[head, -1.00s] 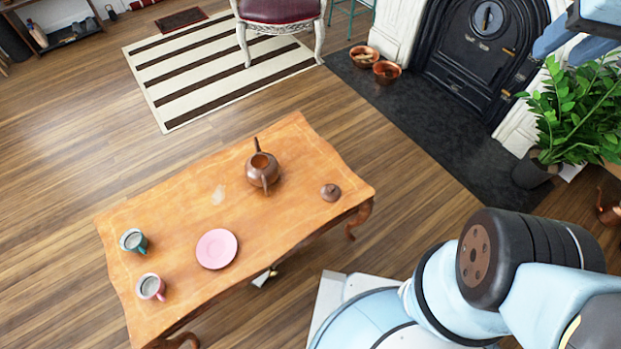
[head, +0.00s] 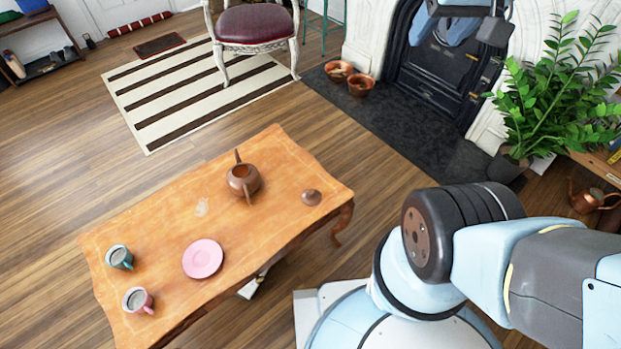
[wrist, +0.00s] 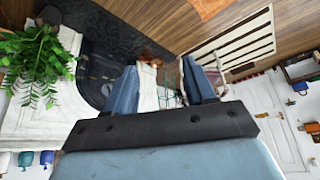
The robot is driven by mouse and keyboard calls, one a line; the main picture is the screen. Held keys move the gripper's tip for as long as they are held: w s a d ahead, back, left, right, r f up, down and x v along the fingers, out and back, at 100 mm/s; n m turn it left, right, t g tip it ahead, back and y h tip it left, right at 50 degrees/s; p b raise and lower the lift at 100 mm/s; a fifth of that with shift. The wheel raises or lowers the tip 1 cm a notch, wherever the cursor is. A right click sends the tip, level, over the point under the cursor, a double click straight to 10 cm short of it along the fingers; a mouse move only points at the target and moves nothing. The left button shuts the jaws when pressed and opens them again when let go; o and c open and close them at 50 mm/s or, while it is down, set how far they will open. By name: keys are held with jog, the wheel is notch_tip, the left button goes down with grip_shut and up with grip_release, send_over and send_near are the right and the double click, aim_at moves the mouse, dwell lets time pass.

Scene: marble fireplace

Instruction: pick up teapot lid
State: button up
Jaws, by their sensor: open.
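The teapot lid (head: 311,197) is a small brown dome with a knob. It lies on the wooden table (head: 140,235) near its right end. The brown teapot (head: 244,181) stands to its left, apart from it, with its top open. My gripper (head: 452,22) shows at the top of the head view, in front of the fireplace, well away from the lid. In the wrist view my gripper (wrist: 162,88) has its two blue fingers wide apart with nothing between them. The lid cannot be made out in the wrist view.
A pink plate (head: 203,259), a teal mug (head: 119,257) and a pink mug (head: 137,300) stand on the table's left part. A potted plant (head: 560,90) stands at the right by the fireplace (head: 436,70). The tabletop around the lid is clear.

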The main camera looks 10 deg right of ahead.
jog(key=shift+o, duration=0.2)
jog(key=w+a+f+n+g, duration=0.1)
jog(key=w+a+f, duration=0.2)
jog(key=w+f, duration=0.5)
jog(key=w, duration=0.5)
jog(key=shift+a+f+n+g, duration=0.2)
jog(key=shift+f+n+g, duration=0.1)
jog(key=shift+f, duration=0.1)
jog(key=n+g, duration=0.4)
jog(key=n, duration=0.1)
send_over(312, 191)
jog(key=f, duration=5.1)
jog(key=shift+w+a+f, duration=0.2)
jog(key=shift+a+f, duration=0.05)
jog(key=shift+a, duration=0.05)
jog(key=shift+s+d+f, duration=0.1)
jog(key=shift+d+f, duration=0.05)
jog(key=shift+f, duration=0.8)
jog(key=shift+s+d+f, duration=0.1)
jog(key=shift+f, duration=1.6)
grip_shut()
